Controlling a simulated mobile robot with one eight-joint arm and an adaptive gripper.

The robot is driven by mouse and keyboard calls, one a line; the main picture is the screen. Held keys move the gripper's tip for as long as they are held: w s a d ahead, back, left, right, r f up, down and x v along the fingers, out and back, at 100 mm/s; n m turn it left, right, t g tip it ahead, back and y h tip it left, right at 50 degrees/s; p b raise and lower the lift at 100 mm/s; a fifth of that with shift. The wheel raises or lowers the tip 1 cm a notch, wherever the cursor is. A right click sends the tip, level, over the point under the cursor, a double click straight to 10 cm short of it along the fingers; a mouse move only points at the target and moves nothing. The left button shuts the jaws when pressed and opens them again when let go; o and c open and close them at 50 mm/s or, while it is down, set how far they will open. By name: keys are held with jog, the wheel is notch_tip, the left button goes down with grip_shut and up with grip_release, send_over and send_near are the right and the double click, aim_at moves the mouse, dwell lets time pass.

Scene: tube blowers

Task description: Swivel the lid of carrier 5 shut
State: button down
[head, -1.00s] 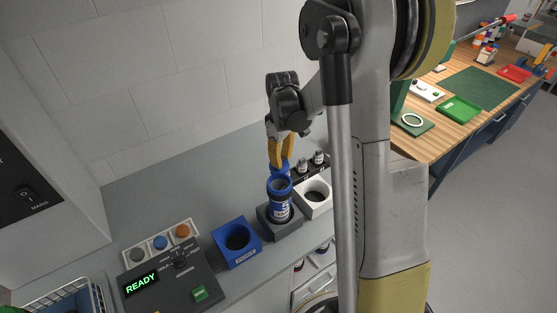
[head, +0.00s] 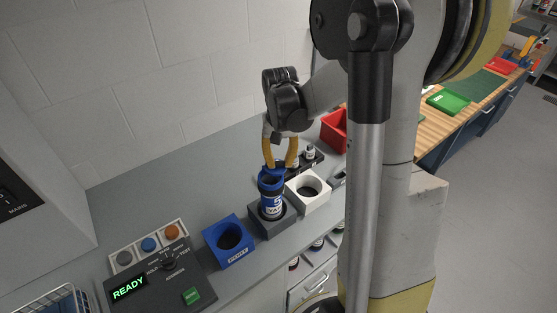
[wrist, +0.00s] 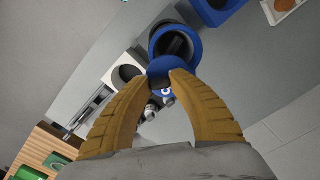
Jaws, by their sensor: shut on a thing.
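Carrier 5 (head: 271,203) is a blue tube with a white-marked label reading 5, standing upright in a dark grey block (head: 270,226). Its blue lid (wrist: 166,68) is swung to the side of the mouth, and the dark open mouth (wrist: 176,43) shows in the wrist view. My gripper (head: 280,164) is at the top of the carrier, its yellow fingers shut on the lid. The fingertips also show against the lid in the wrist view (wrist: 168,80). In the head view the fingers partly hide the lid.
A blue block with an empty hole (head: 229,238) stands left of the carrier and a white holed block (head: 308,190) right of it. A control box reading READY (head: 155,280) is at front left. Small bottles (head: 309,152) and a red bin (head: 334,130) stand behind right.

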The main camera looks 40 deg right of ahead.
aim_at(273, 172)
jog(key=m, duration=0.1)
jog(key=s+m, duration=0.1)
jog(key=shift+a+m, duration=0.4)
jog(key=m, duration=0.1)
jog(key=s+a+m+b, duration=0.1)
jog(key=m, duration=0.1)
jog(key=shift+a+m, duration=0.1)
jog(key=shift+m, duration=0.2)
jog(key=shift+s+a+m+b, duration=0.1)
jog(key=shift+a+m, duration=0.2)
jog(key=shift+m, duration=0.55)
jog(key=shift+s+a+m+b, duration=0.1)
jog(key=shift+a+m, duration=0.25)
jog(key=shift+m, duration=0.45)
jog(key=shift+a+m+b, duration=0.1)
jog(key=shift+a+m, duration=0.2)
jog(key=shift+m, duration=0.55)
jog(key=c, duration=1.1)
grip_release()
jog(key=shift+c, duration=0.2)
notch_tip(273, 172, up, 12)
